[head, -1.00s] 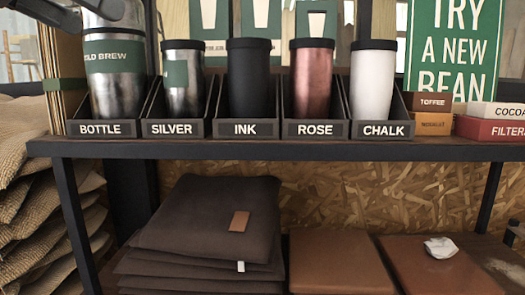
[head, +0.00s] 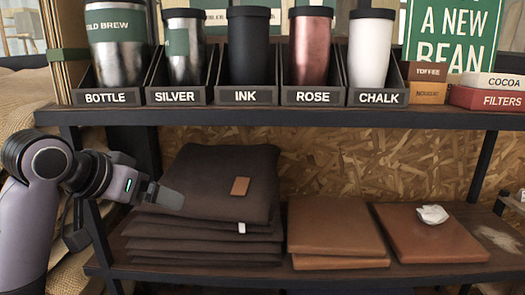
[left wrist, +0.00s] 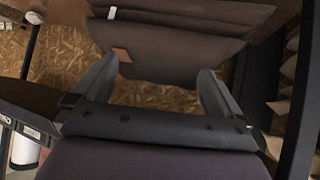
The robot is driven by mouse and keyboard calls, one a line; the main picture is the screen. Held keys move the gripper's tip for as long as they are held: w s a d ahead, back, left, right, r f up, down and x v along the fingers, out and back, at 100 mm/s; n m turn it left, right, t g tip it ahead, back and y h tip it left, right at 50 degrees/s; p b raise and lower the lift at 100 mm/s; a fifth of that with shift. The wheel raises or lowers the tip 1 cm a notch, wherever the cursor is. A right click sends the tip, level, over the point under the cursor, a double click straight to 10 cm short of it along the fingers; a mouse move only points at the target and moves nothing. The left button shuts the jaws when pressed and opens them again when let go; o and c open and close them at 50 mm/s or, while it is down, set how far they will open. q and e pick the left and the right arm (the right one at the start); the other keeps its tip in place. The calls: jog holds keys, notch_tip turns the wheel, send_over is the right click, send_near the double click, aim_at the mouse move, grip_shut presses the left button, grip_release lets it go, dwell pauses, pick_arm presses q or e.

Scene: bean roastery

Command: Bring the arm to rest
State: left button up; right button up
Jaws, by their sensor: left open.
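My left arm comes in from the left in the head view, and its gripper (head: 152,192) is at the left end of the lower shelf, in front of the stack of dark brown folded cloths (head: 215,190). In the left wrist view the gripper (left wrist: 158,85) shows its two fingers spread apart with nothing between them. The dark stack, with its small tan patch, shows beyond the fingers, upside down. I cannot tell from the pictures whether the gripper touches the stack. My right gripper is not in either view.
The upper shelf (head: 300,117) holds labelled bins with a bottle and several tumblers. Small boxes (head: 490,98) stand at its right. Brown folded pieces (head: 335,230) lie on the lower shelf, with a crumpled white scrap (head: 432,214) on the right one. Burlap sacks (head: 25,110) are at left.

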pick_arm(q)
jog(key=s+f+n+g+y, duration=0.1)
jog(key=s+f, duration=0.5)
jog(key=f, duration=0.5)
jog(key=s+f+g+y, duration=0.1)
jog(key=s+f, duration=0.4)
jog(key=f, duration=0.7)
jog(key=s+a+f+g+y, duration=0.15)
jog(key=s+f, duration=0.35)
jog(key=s, duration=0.5)
jog(key=s+a+f+g+y, duration=0.15)
jog(key=s+f, duration=0.35)
jog(key=s, duration=0.5)
jog(key=w+d+f+t+h+p, duration=0.2)
jog(key=w+f+t+h, duration=0.1)
jog(key=w+f+t, duration=0.3)
jog(key=shift+w+d+f+t, duration=0.3)
jog(key=shift+w+d+f, duration=0.1)
jog(key=shift+w, duration=0.25)
